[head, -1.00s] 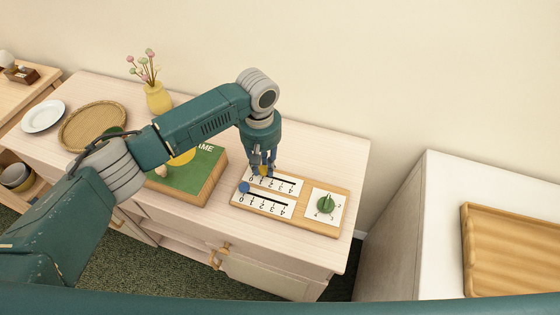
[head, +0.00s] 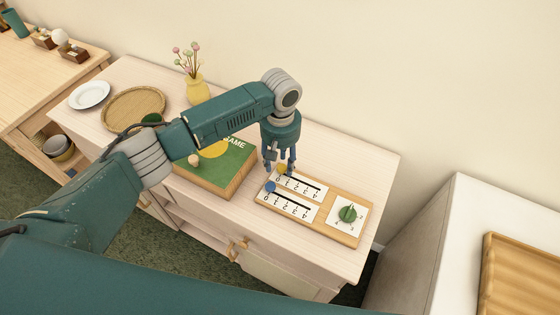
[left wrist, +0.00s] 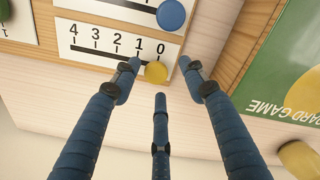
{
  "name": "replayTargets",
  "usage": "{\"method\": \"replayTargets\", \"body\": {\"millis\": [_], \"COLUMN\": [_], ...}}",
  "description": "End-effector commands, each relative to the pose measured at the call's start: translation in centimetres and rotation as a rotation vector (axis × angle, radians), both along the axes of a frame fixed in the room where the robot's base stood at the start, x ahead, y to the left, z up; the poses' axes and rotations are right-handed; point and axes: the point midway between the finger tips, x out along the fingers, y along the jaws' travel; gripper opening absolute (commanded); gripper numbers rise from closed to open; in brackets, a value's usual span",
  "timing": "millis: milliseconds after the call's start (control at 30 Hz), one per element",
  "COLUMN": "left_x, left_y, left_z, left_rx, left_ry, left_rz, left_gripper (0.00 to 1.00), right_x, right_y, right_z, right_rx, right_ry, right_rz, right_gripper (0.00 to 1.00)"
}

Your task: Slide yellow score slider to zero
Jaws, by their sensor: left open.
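The wooden score board (head: 334,232) lies on the cabinet top, with two numbered slider tracks. The yellow score slider (head: 281,168) is a round knob on the back track; in the left wrist view it (left wrist: 156,73) sits at the 0 mark. The blue slider (head: 271,187) is at the 0 end of the front track. My left gripper (head: 280,171) points down over the yellow slider. Its fingers are open and spread around the knob, with visible gaps. My right gripper is not in view.
A green board game box (head: 215,168) lies just left of the score board. A green dial (head: 347,214) is on the board's right end. A yellow vase (head: 197,91), a woven tray (head: 133,107) and a white plate (head: 89,95) stand farther left. The cabinet top behind the board is clear.

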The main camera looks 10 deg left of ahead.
Motion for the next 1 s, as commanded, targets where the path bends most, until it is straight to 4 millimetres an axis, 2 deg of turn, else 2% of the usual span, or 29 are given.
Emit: {"method": "replayTargets", "body": {"millis": [167, 400, 533, 700, 1000], "left_x": [0.1, 0.2, 0.2, 0.1, 0.1], "left_y": [0.0, 0.1, 0.2, 0.3, 0.3], "left_z": [2.8, 8.0, 10.1, 11.5, 11.7], "left_rx": [-0.003, -0.002, -0.001, 0.001, 0.0], "left_ry": [-0.004, -0.004, -0.004, -0.002, -0.002], "left_rz": [-0.001, 0.002, 0.002, 0.003, 0.003], "left_gripper": [0.43, 0.43, 0.43, 0.43, 0.43], "right_x": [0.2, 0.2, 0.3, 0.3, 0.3], "right_y": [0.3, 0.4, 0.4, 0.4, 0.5], "right_z": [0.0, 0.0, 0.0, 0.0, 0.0], "right_rx": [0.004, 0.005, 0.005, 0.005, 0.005], "right_ry": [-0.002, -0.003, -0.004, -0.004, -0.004], "right_rz": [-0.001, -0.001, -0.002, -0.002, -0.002], "right_gripper": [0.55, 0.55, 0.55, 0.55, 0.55]}}
